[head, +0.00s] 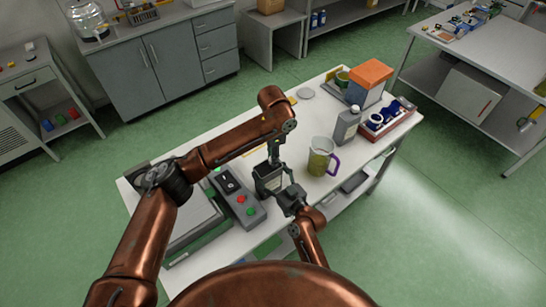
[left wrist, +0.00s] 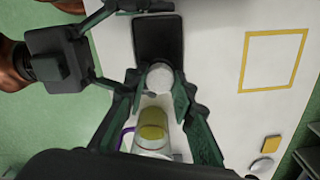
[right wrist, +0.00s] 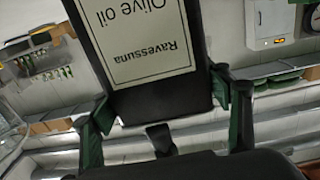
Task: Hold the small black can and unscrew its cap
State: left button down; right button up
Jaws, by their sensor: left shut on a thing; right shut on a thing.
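The small black can (head: 267,184) stands upright over the table's near edge, and I cannot tell if it touches the table. Its cream label (right wrist: 145,45) reads "Ravessuna Olive oil", upside down in the right wrist view. My right gripper (head: 282,192) is shut on the can's body, its green pads (right wrist: 165,118) on both sides. My left gripper (head: 272,160) points down from above. In the left wrist view its fingers are shut on the pale round cap (left wrist: 160,77) at one end of the can's dark top (left wrist: 158,40). The head view hides the cap behind my left fingers.
A jug (head: 321,158) with a purple handle stands close right of the can. A grey bottle (head: 346,126), an orange-topped box (head: 370,82) and a red tray (head: 401,122) stand behind. A button panel (head: 243,207) is at the left. A yellow outline (left wrist: 244,65) marks bare table.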

pick_arm(q)
jog(key=n, duration=0.6)
jog(key=shift+d, duration=0.1)
jog(key=n, duration=0.7)
jog(key=shift+r, duration=0.2)
jog(key=shift+r, duration=0.9)
jog(key=shift+r, duration=0.15)
jog(key=shift+r, duration=1.9)
pick_arm(e)
jog(key=o, duration=2.5)
jog(key=shift+c, duration=0.2)
